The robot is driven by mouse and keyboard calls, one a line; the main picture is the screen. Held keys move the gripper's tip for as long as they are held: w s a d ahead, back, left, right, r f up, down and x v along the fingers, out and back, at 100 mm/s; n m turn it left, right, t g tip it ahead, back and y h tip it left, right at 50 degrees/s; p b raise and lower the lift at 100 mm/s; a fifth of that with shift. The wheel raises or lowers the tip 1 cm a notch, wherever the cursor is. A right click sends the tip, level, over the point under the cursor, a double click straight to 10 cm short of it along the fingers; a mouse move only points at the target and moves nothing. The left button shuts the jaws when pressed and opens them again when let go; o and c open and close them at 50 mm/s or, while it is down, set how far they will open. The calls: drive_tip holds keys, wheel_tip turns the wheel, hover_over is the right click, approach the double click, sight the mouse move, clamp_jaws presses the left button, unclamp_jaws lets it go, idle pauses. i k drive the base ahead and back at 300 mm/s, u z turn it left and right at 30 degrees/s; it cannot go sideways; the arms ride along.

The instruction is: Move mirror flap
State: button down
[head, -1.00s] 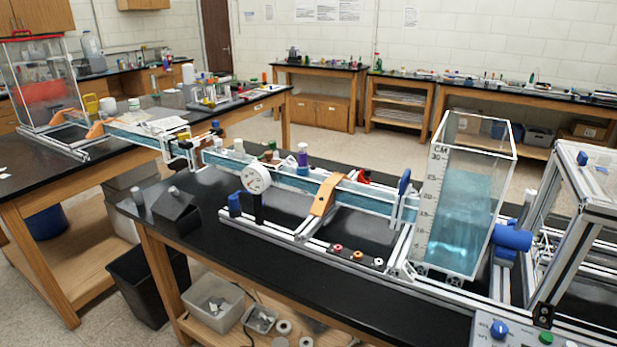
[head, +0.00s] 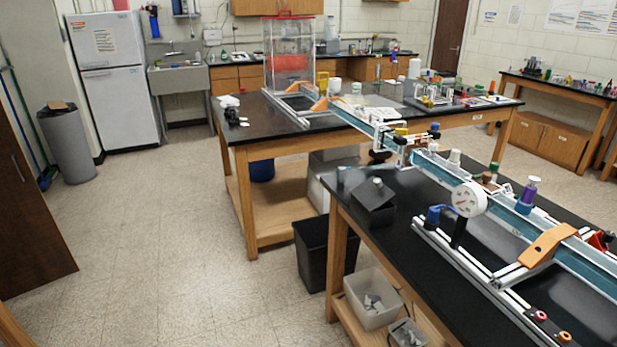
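I cannot make out a mirror flap in the head view. A long apparatus on aluminium extrusion rails (head: 462,268) runs along the near black bench, with a clear blue channel (head: 500,212) above it. It carries a white dial gauge (head: 469,199) and an orange bracket (head: 547,245). The channel continues across the gap to the far bench, where a clear tank with a red rim (head: 291,52) stands. My gripper and arm are not in view.
The near bench (head: 412,245) and far bench (head: 262,128) stand at the middle and right. A black bin (head: 318,262) and a white tub (head: 372,303) are by the near bench. Open tiled floor (head: 165,240) fills the left. A fridge (head: 115,85) and grey bin (head: 70,145) stand behind.

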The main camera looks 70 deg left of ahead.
sight(372, 194)
drive_tip(key=u, duration=1.8)
